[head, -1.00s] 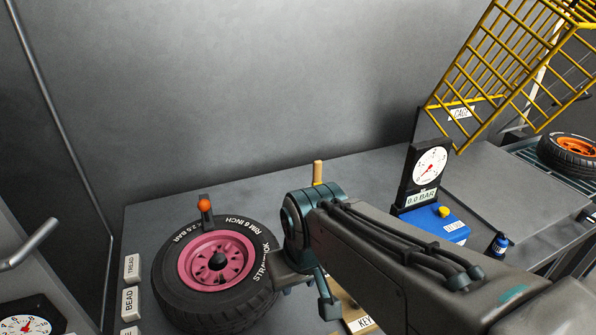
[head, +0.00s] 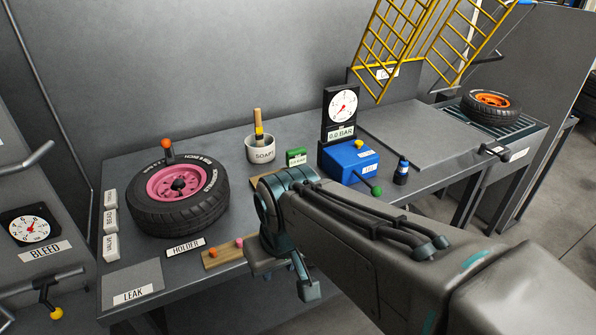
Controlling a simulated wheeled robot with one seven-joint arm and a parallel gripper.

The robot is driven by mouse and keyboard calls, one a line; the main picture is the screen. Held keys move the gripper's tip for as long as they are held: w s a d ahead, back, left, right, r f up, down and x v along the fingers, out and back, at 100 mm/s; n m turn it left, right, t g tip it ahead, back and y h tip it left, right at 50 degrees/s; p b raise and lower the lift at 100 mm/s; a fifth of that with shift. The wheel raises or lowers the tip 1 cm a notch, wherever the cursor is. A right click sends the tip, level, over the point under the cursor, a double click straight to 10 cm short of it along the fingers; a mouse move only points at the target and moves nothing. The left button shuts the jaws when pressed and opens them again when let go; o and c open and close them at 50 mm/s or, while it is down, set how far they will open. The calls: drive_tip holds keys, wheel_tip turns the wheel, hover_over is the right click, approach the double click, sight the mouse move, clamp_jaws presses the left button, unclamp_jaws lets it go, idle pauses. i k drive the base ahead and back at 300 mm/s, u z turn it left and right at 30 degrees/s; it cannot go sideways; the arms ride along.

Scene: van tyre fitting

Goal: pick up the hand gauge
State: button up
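I cannot make out a loose hand gauge for certain; my arm covers part of the bench's front. Two dials show in the head view. One is a white round dial (head: 342,106) on a black upright above a 0.0 BAR display and a blue box (head: 345,160). The other is a dial (head: 32,226) on the grey panel at left, above a BLEED label. My gripper (head: 283,281) hangs at the bench's front edge, right of a wooden strip with coloured pegs (head: 222,252). Its fingertips are partly hidden, and nothing shows held in it.
A tyre on a pink rim (head: 178,202) lies on the bench, with a HOLDER label (head: 186,247) in front. A yellow cage (head: 415,40) rises at the back right.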

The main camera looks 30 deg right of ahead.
sight(296, 158)
drive_tip(key=u, duration=0.5)
drive_tip(key=k, duration=0.15)
drive_tip(key=z, duration=1.2)
drive_tip(key=i, duration=0.95)
drive_tip(key=u, duration=0.5)
drive_tip(key=k, duration=0.1)
drive_tip(key=z, duration=0.2)
